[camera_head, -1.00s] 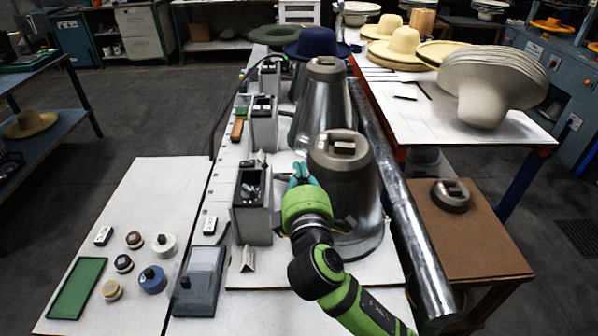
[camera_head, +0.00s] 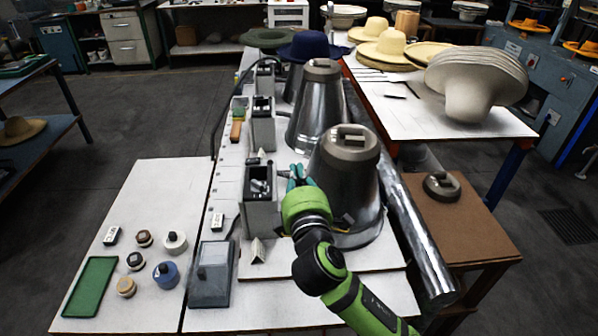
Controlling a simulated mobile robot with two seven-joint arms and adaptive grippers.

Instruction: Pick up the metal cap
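A grey metal cap (camera_head: 441,186) with a raised handle bar lies on the brown side table at the right. A similar metal cap (camera_head: 349,143) sits on top of the nearest metal cone (camera_head: 345,190). My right gripper (camera_head: 299,177) is at the left side of that cone, beside the grey press box (camera_head: 262,205). Teal fingertip-like parts show beyond its green wrist. The wrist hides most of the gripper, so its opening is unclear. It is well away from the cap on the brown table. My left gripper is not in view.
A long metal cylinder (camera_head: 416,235) lies between the cone and the brown side table (camera_head: 470,235). More cones stand behind. Hats lie on the back-right table.

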